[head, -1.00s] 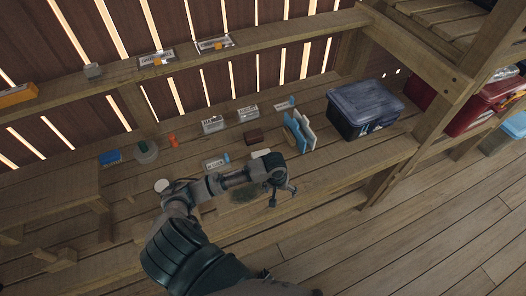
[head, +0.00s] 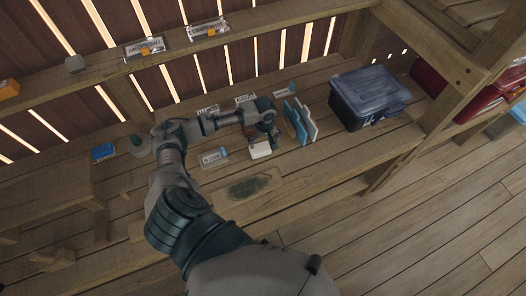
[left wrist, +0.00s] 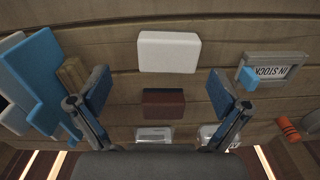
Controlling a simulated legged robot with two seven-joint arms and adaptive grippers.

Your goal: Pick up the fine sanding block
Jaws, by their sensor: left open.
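Two blocks lie near my left gripper (head: 266,133), and I cannot tell for sure which is the fine sanding block. A white block (head: 260,150) lies on the bench just in front of the gripper in the head view. In the left wrist view the white block (left wrist: 168,51) is beyond the fingertips. A red-brown block (left wrist: 163,103) shows between the fingers, closer to the palm; the gripper mostly hides it in the head view. My left gripper (left wrist: 158,75) is open and empty, its fingers apart on either side. My right gripper is not in view.
Upright blue and white boards (head: 301,122) stand close right of the gripper. A dark lidded bin (head: 370,98) is farther right. An "IN STOCK" sign (left wrist: 272,67) with a blue piece lies nearby, beside an orange cylinder (left wrist: 288,129). The bench front is clear except a dark patch (head: 249,187).

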